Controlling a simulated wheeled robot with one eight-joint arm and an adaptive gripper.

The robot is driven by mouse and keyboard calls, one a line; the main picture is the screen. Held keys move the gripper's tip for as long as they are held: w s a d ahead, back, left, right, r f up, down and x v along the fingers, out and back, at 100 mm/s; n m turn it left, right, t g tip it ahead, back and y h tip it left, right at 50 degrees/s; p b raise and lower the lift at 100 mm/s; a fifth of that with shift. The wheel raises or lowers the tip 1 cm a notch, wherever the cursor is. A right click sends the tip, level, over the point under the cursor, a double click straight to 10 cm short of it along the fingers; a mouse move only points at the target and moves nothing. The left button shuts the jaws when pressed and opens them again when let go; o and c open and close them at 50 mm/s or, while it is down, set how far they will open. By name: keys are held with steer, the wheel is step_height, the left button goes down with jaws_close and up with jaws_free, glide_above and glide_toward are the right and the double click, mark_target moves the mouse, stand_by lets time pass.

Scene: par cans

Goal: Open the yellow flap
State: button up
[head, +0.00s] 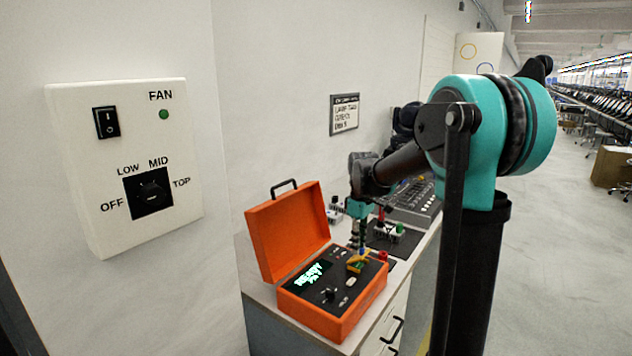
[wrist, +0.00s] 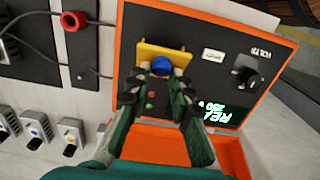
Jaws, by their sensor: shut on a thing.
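The yellow flap (wrist: 150,49) is on the black panel of an orange case, near the panel's edge in the wrist view. It also shows as a small yellow piece (head: 354,268) in the head view. A blue knob (wrist: 161,66) is at the flap, between my fingertips. My gripper (wrist: 160,80) is shut on the blue knob; the exact contact is partly hidden. In the head view my gripper (head: 362,240) points down at the case. Red and green dots show on the panel between my fingers. The flap looks at least partly raised; its angle is unclear.
The orange case (head: 345,318) stands on a bench with its lid (head: 288,232) up. Its panel carries a black dial (wrist: 246,74) and a lit display (wrist: 216,113). A red ring (wrist: 74,21) and several small switch boxes (wrist: 36,130) lie beside it. A fan control (head: 128,165) is on the wall.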

steer(key=shift+a, duration=0.1)
steer(key=shift+w+a+r, duration=0.15)
steer(key=shift+w+a, duration=0.15)
steer(key=shift+a, duration=0.15)
steer(key=shift+w+a, duration=0.4)
steer(key=shift+a, duration=0.05)
steer(key=shift+w+a, duration=0.15)
steer(key=shift+a, duration=0.15)
steer(key=shift+w+a, duration=0.15)
steer(key=shift+w+a, duration=0.25)
